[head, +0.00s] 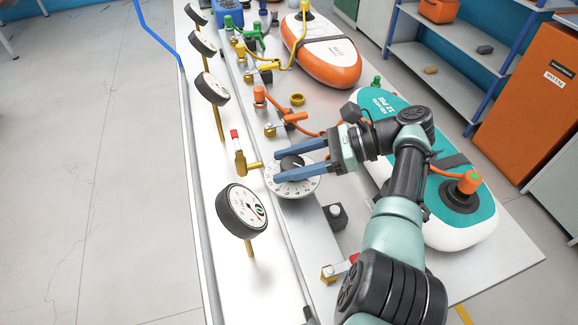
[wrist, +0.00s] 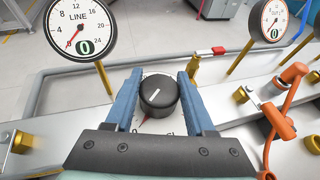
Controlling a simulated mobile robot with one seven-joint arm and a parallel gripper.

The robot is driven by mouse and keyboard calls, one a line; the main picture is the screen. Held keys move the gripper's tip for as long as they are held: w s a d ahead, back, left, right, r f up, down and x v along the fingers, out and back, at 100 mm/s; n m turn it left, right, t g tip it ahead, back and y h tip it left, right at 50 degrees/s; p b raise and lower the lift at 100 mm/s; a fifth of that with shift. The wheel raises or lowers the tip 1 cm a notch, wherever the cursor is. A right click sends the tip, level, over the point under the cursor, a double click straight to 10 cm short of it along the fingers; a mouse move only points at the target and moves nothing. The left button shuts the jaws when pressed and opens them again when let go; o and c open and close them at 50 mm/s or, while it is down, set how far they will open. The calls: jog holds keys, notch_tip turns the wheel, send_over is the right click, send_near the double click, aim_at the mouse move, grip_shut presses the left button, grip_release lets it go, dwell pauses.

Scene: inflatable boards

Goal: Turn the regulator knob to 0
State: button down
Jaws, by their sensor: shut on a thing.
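The black regulator knob (head: 292,162) stands on a round white numbered dial (head: 296,187) set on the grey rail. My gripper (head: 278,168) reaches in from the right, its two blue fingers on either side of the knob and shut on it. In the wrist view the knob (wrist: 158,96) sits between the fingers, and the white line on its top slants up to the right. A small red mark shows on the dial below the knob. Most of the dial's numbers are hidden by the fingers and gripper body in the wrist view.
A LINE gauge (wrist: 82,27) stands on a brass stem near the knob. A brass valve with a red-tipped handle (head: 236,145) is left of the dial. A teal and white board (head: 465,215) lies under my arm; an orange board (head: 325,60) lies farther back.

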dwell(0.3)
jog(key=shift+c, duration=1.2)
grip_release()
